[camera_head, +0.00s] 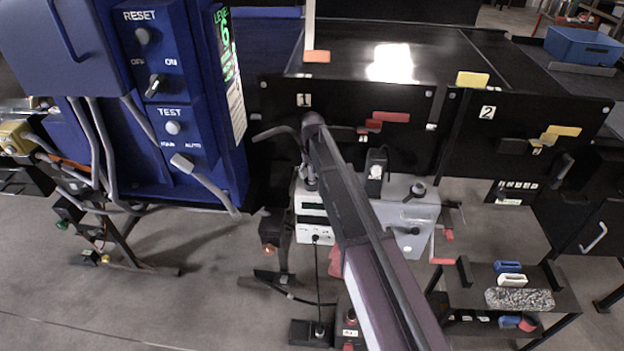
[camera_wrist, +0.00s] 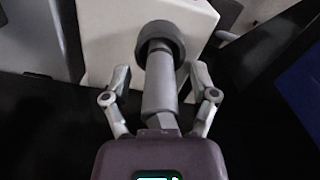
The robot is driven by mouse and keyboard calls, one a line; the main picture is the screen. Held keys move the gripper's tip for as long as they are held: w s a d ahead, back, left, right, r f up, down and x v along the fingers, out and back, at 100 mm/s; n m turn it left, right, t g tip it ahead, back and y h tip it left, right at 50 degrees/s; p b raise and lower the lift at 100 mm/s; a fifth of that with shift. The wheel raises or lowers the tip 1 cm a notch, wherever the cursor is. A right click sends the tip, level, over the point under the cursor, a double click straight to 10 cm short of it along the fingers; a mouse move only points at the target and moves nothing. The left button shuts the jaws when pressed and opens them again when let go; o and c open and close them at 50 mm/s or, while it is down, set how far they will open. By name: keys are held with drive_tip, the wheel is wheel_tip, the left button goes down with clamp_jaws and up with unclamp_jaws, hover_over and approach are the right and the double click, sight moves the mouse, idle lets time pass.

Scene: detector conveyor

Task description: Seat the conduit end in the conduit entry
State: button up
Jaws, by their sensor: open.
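The conduit end (camera_wrist: 160,85) is a light grey cylinder with a narrower tip in the wrist view. Its tip reaches into the dark round collar of the conduit entry (camera_wrist: 160,35) on a white box (camera_wrist: 110,30). How deep it sits I cannot tell. My gripper (camera_wrist: 160,76) is open, with one finger on each side of the conduit and gaps between. My arm hides much of the gripper and part of that box there.
A blue cabinet (camera_head: 172,115) with switches and hanging grey conduits stands at left. Black housings marked 1 (camera_head: 345,105) and 2 (camera_head: 530,115) stand behind. A grey box (camera_head: 405,215) is just right of my arm. A low rack (camera_head: 505,295) stands at lower right. The left floor is mostly clear.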

clamp_jaws()
drive_tip(key=shift+r, duration=0.2)
idle(0.3)
wheel_tip(320, 180, up, 4)
drive_tip(key=p, duration=0.4)
drive_tip(key=shift+f, duration=0.15)
drive_tip(key=s+d, duration=0.2)
drive_tip(key=s, duration=0.5)
drive_tip(key=s+d+p, duration=0.1)
drive_tip(key=s+d, duration=0.1)
drive_tip(key=s, duration=0.6)
drive_tip(key=shift+s+d+r, duration=0.2)
drive_tip(key=shift+d+r, duration=0.15)
drive_tip(key=shift+r, duration=0.1)
